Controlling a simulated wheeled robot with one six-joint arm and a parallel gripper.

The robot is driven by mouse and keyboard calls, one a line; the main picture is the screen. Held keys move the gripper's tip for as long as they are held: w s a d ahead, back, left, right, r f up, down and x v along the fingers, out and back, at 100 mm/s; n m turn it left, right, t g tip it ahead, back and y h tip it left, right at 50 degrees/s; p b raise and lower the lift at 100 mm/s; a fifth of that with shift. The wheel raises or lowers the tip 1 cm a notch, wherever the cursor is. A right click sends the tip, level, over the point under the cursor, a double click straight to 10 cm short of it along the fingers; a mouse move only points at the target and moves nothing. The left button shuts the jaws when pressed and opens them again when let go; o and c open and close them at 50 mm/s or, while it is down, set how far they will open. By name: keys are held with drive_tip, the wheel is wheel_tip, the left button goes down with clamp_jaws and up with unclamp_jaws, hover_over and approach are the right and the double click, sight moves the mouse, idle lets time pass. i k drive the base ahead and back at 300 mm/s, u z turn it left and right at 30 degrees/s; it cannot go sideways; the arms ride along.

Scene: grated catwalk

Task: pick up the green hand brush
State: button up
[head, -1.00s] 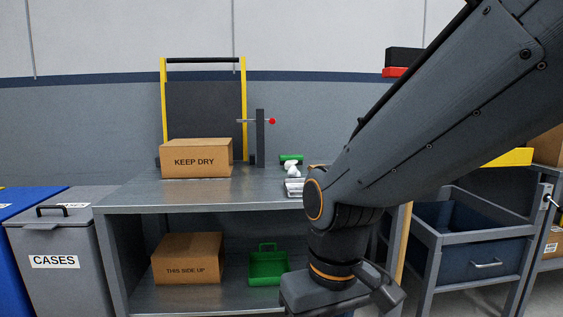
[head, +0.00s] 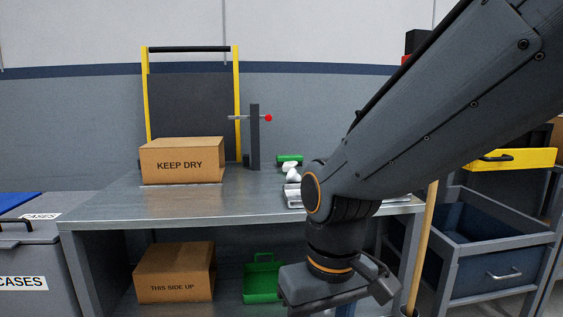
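A small green object (head: 290,158) lies at the back of the metal bench top, just right of the upright post. It may be the green hand brush, but it is small and partly covered by a white item in front of it. A green dustpan-like item (head: 262,281) with a handle loop stands on the lower shelf, right of a carton. The end of my arm hangs in front of the bench at the bottom middle, with the lower part cut off by the frame edge. My gripper's fingertips do not show, so its opening is hidden.
A KEEP DRY carton (head: 183,161) sits on the bench (head: 215,205), with a white item (head: 291,173) and a silvery tray-like item (head: 293,196) to its right. A THIS SIDE UP carton (head: 175,272) is below. A drawer cart (head: 492,247) stands right; a grey bin (head: 35,258) left.

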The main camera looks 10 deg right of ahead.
sight(280, 160)
drive_tip(key=k, duration=0.65)
drive_tip(key=u, duration=0.6)
drive_tip(key=i, duration=1.25)
drive_tip(key=z, duration=0.05)
